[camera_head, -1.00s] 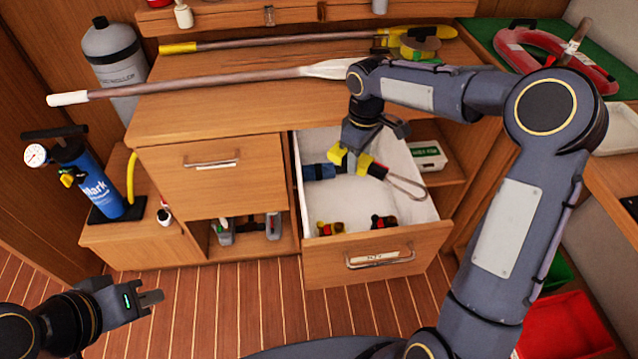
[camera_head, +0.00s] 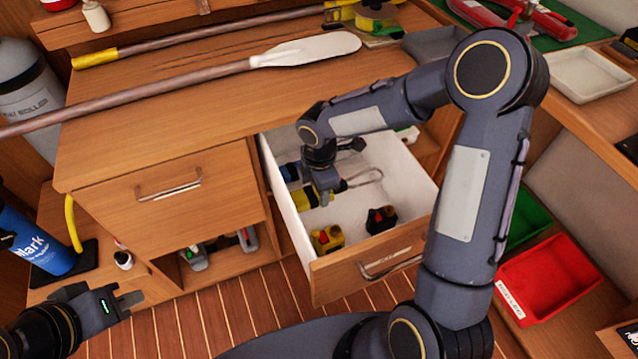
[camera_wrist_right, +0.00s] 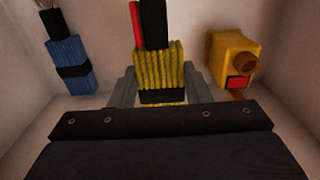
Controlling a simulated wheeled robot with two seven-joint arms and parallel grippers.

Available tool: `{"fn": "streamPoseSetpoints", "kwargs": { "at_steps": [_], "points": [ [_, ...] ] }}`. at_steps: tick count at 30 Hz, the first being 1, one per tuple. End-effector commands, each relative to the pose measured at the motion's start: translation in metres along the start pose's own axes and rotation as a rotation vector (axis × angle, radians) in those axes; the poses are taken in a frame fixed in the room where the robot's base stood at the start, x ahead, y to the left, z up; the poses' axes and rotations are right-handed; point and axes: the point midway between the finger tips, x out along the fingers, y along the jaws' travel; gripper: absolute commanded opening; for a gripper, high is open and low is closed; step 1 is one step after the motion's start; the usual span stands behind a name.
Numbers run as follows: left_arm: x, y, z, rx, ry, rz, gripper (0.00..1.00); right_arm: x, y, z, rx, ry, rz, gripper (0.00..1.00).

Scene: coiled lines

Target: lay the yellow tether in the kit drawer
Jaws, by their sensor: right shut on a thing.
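The kit drawer (camera_head: 424,190) is pulled open below the worktop. My right gripper (camera_head: 325,195) is down inside it, shut on the yellow tether (camera_head: 309,199), a folded bundle with a black band. In the right wrist view the yellow tether (camera_wrist_right: 160,68) stands between the two fingers, with black and red parts at its far end. The drawer floor around it shows, but I cannot tell whether the bundle touches it. My left gripper (camera_head: 128,300) is out over the floor at the lower left, empty, its fingers apart.
A blue bundle (camera_wrist_right: 69,62) lies left of the tether inside the drawer. A yellow device (camera_wrist_right: 232,60) is to its right, and a dark red-and-black item (camera_head: 381,219) sits near the drawer front. A red tray (camera_head: 547,277) is at the right. An oar (camera_head: 200,80) lies on the worktop.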

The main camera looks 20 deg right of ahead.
Motion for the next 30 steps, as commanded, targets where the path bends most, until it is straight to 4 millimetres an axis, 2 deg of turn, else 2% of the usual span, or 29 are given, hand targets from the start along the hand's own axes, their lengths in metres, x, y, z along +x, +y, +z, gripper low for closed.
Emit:
{"fn": "streamPoseSetpoints", "kwargs": {
  "at_steps": [5, 19, 30],
  "points": [
    [0.008, -0.004, 0.004, 0.000, 0.000, 0.000, 0.00, 0.011, 0.000, 0.000, 0.000, 0.000, 0.001, 0.04],
    [0.043, -0.020, 0.022, 0.000, 0.000, 0.000, 0.00, 0.060, 0.000, 0.000, 0.003, 0.000, 0.000, 0.04],
    [0.047, -0.022, 0.024, 0.000, 0.000, 0.000, 0.00, 0.066, 0.000, 0.000, 0.003, 0.000, 0.001, 0.04]
  ]
}}
